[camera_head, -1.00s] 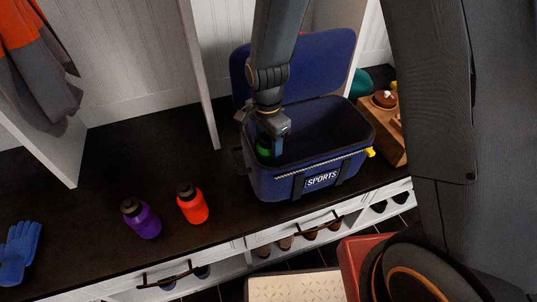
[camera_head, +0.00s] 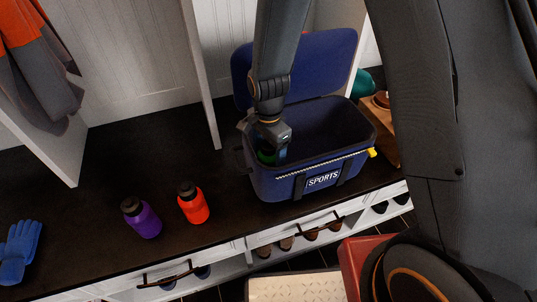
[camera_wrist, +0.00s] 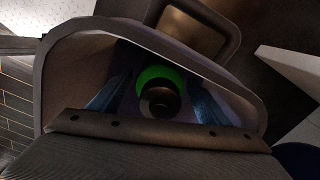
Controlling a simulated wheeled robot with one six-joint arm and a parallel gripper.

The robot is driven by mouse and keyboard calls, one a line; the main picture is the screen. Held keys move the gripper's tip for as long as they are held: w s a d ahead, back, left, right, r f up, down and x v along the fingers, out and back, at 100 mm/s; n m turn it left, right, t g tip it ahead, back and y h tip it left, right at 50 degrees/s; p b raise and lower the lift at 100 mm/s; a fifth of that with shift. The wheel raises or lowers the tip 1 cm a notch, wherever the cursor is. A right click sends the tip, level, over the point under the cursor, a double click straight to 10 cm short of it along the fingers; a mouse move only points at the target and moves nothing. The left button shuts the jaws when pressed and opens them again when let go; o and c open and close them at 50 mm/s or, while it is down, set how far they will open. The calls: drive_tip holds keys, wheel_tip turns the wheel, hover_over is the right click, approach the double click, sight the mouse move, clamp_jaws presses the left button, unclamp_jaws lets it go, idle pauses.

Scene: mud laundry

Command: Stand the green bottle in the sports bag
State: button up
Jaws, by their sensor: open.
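The blue sports bag (camera_head: 262,186) stands open on the dark bench, its lid (camera_head: 325,62) tipped up at the back. The green bottle (camera_head: 266,157) is inside the left end of the bag, mostly hidden by my gripper and the bag wall. In the wrist view, the green bottle (camera_wrist: 157,76) shows from its black-capped end, between two blue fingers. My gripper (camera_head: 273,154) reaches down into the bag over the bottle. Its fingers (camera_wrist: 157,100) are apart, one on each side of the bottle. The bottle's base is hidden, and I cannot tell whether it touches the bag floor.
A purple bottle (camera_head: 142,218) and an orange bottle (camera_head: 194,204) stand on the bench left of the bag. Blue gloves (camera_head: 18,250) lie at the far left. A white divider (camera_head: 202,75) rises behind the bag's left side. The bag's right part looks empty.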

wheel_tip(320, 180, up, 12)
drive_tip(key=shift+r+p, duration=0.2)
drive_tip(key=shift+p, duration=0.3)
drive_tip(key=s+d+r+n, duration=0.4)
drive_tip(key=s+d, duration=0.3)
drive_tip(key=d, duration=0.3)
drive_tip(key=s+d+r+n, duration=0.5)
drive_tip(key=s+d, duration=0.2)
drive_tip(key=d, duration=0.4)
drive_tip(key=shift+s+r, duration=0.2)
drive_tip(key=shift+r, duration=0.05)
drive_tip(key=shift+a, duration=0.1)
drive_tip(key=a+r+n+p, duration=0.2)
drive_tip(key=a+r+p, duration=0.2)
drive_tip(key=p, duration=0.4)
drive_tip(key=shift+s+a+r, duration=0.3)
drive_tip(key=shift+a+r, duration=0.05)
drive_tip(key=shift+a, duration=0.2)
